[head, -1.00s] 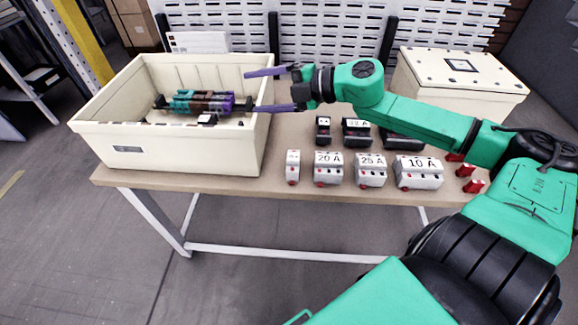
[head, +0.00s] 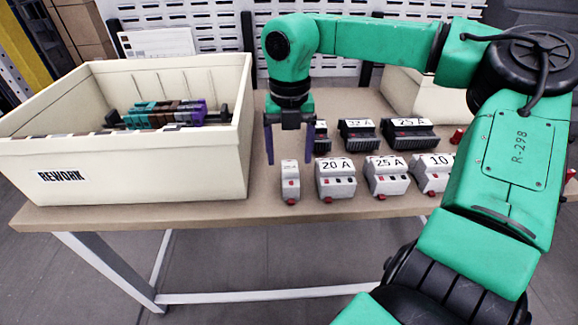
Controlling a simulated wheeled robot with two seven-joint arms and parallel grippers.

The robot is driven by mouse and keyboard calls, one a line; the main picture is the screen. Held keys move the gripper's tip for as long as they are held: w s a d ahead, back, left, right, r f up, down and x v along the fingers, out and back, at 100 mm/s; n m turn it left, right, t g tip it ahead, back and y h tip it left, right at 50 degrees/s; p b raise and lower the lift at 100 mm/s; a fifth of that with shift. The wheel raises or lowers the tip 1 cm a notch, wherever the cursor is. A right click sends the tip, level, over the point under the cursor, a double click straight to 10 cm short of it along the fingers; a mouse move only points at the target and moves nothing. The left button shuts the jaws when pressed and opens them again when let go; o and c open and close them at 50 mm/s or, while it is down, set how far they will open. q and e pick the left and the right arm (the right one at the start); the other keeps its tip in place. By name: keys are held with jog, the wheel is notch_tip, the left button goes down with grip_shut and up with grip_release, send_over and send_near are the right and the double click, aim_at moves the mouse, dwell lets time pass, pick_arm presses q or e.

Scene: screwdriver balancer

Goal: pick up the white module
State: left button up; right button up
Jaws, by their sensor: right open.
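Several white modules stand in a front row on the table. The narrow white module (head: 290,182) is at the left end, with a red part at its lower front. To its right are wider white modules marked 20 A (head: 335,180), 25 A (head: 386,176) and 10 (head: 432,174); my right arm partly hides the last. My right gripper (head: 289,158) points down, its purple fingers apart, around or just behind the top of the narrow module; I cannot tell the exact depth. Nothing is held. My left gripper is not in view.
A cream bin marked REWORK (head: 130,175) stands close on the left, with coloured modules (head: 165,114) on a rail inside. Black modules (head: 410,134) stand behind the white row. A cream box (head: 415,96) is at the back right, partly hidden by my arm.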

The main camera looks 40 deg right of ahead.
aim_at(290, 167)
notch_tip(290, 167, down, 4)
jog(key=shift+d+f, duration=0.15)
jog(key=shift+f, duration=0.1)
grip_shut()
jog(key=shift+r, duration=0.1)
